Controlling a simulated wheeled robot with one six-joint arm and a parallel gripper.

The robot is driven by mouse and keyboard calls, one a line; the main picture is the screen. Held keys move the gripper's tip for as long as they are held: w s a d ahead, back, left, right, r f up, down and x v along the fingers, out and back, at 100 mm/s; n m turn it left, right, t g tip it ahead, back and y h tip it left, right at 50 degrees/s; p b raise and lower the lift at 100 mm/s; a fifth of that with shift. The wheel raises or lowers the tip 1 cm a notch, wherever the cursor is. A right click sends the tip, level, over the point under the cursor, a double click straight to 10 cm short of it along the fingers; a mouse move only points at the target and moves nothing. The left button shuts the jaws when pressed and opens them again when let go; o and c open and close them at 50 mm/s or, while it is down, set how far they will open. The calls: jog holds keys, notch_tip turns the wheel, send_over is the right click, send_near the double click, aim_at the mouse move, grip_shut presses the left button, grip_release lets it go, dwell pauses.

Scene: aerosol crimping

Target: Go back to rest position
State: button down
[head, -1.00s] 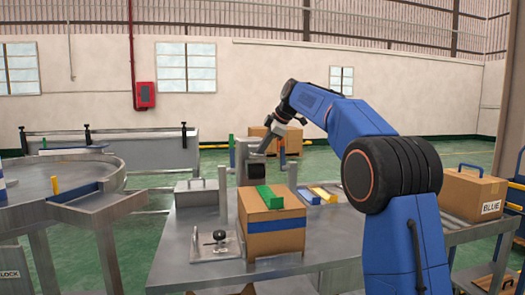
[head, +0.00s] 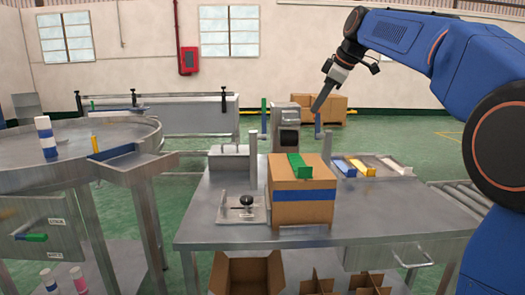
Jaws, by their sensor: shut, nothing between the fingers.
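My gripper (head: 323,98) is at the end of my blue arm, raised in the air at the upper right of the head view. Its fingers point down and to the left and look closed, with nothing in them. It hangs in front of the back wall and stacked cartons, apart from the metal table (head: 215,228). On the table stands a closed cardboard box (head: 303,208) with a blue band and a green block (head: 299,166) on its top. The gripper is above and to the right of this box.
A press-like machine (head: 286,128) stands behind the box. A small clamp fixture (head: 244,205) is left of it, and a tray of coloured blocks (head: 371,169) is right. A round metal table (head: 50,152) is at the left. An open carton (head: 245,275) sits below.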

jog(key=s+d+f+m+h, duration=0.1)
jog(key=s+f+m, duration=0.3)
jog(key=s+f, duration=0.8)
jog(key=s+d+f+m+h, duration=0.1)
jog(key=s+d+f+m, duration=0.3)
jog(key=s+f, duration=0.8)
jog(key=s+d+f+m+h, duration=0.2)
jog(key=s+f+m, duration=0.4)
jog(key=s+f, duration=0.7)
jog(key=s+d, duration=0.1)
jog(key=s, duration=0.5)
jog(key=shift+s+d+g, duration=0.15)
jog(key=shift+s+g, duration=0.1)
jog(key=shift+g, duration=0.15)
jog(key=c, duration=2.5)
grip_release()
